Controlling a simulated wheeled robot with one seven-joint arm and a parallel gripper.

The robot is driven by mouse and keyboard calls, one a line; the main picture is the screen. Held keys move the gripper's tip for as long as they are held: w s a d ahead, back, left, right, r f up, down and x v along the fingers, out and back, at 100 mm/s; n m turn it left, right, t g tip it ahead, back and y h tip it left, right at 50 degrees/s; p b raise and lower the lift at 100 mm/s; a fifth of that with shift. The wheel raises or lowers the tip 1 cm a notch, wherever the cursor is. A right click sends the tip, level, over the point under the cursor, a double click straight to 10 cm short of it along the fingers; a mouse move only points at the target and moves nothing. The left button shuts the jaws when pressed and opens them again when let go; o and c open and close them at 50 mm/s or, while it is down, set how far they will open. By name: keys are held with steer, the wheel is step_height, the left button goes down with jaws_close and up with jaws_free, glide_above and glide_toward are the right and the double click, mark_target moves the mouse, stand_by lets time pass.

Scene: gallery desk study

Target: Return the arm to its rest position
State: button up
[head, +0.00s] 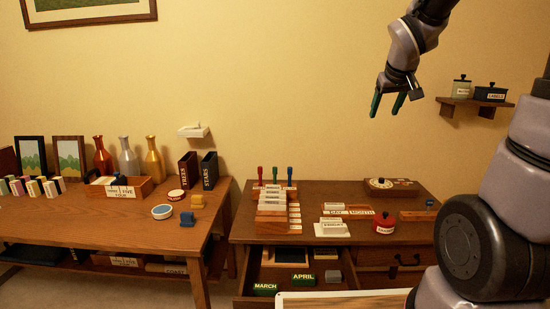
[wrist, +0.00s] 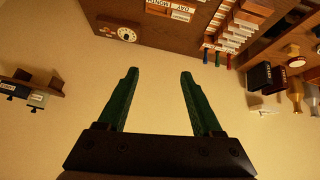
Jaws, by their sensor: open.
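My gripper (head: 388,104) is raised high in front of the wall, above the right desk, in the head view. Its two green fingers point down and stand apart with nothing between them. In the wrist view my gripper (wrist: 157,75) is also open and empty, with plain wall behind the fingers. My grey arm comes in from the right side of the head view, and its upper part runs out of the top edge.
The right desk (head: 345,255) has an open drawer, stepped card rack (head: 272,215) and red pot (head: 383,224). The left table (head: 90,228) holds bottles, frames and books. A wall shelf (head: 470,103) with two pots is right of my gripper.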

steer(key=s+a+r+m+y, duration=0.1)
steer(key=s+a+r+m, duration=0.1)
steer(key=s, duration=0.8)
steer(key=s+a+r+m+y, duration=0.2)
steer(key=s+a, duration=0.1)
steer(key=s, duration=0.7)
steer(key=shift+r+m+g, duration=0.4)
